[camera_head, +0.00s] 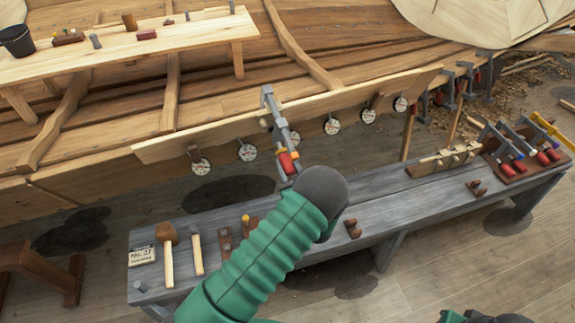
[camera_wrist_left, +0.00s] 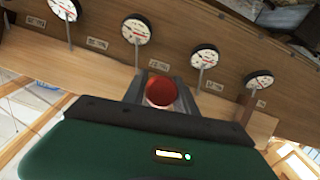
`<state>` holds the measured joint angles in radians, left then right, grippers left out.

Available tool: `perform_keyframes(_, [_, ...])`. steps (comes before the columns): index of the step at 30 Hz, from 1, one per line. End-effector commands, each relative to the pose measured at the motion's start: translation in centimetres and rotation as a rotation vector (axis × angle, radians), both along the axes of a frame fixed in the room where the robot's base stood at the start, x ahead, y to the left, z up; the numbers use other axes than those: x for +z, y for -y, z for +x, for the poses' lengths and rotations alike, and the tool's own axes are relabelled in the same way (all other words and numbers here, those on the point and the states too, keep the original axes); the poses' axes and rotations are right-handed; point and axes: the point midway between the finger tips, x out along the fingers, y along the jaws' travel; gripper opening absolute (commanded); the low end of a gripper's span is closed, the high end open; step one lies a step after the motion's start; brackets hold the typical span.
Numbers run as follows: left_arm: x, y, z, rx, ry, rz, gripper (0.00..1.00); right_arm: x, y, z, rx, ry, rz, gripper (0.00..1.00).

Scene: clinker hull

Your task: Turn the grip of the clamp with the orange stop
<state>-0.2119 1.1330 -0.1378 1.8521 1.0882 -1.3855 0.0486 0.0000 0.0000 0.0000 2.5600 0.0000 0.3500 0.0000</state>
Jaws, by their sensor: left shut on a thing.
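The clamp (camera_head: 269,102) with a grey bar sits at the edge of the hull plank, its bar running down toward me. An orange stop (camera_head: 292,152) shows near its lower end, just above its red grip (camera_head: 288,163). My left gripper (camera_head: 287,170) is shut on the red grip; the dark wrist partly hides it in the head view. In the left wrist view the round end of the red grip (camera_wrist_left: 161,91) sits between the two grey fingers of my left gripper (camera_wrist_left: 163,94). My right gripper is out of view.
Several round dials (camera_head: 248,152) hang along the plank (camera_head: 190,141). A grey bench (camera_head: 372,216) below carries mallets (camera_head: 168,255), small wooden blocks and a rack of clamps (camera_head: 515,155) at the right. More clamps (camera_head: 460,90) grip the plank's far end.

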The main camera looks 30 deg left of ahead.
Motion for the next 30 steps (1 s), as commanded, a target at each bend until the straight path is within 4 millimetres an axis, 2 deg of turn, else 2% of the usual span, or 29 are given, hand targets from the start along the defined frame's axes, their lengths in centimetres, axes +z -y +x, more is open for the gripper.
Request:
perform_keyframes(8, [0.0, 0.1, 0.1, 0.025, -0.048, 0.036, 0.0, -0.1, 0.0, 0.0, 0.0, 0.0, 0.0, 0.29])
perform_keyframes(30, [0.0, 0.1, 0.0, 0.222, -0.425, 0.292, 0.0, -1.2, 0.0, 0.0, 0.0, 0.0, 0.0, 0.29])
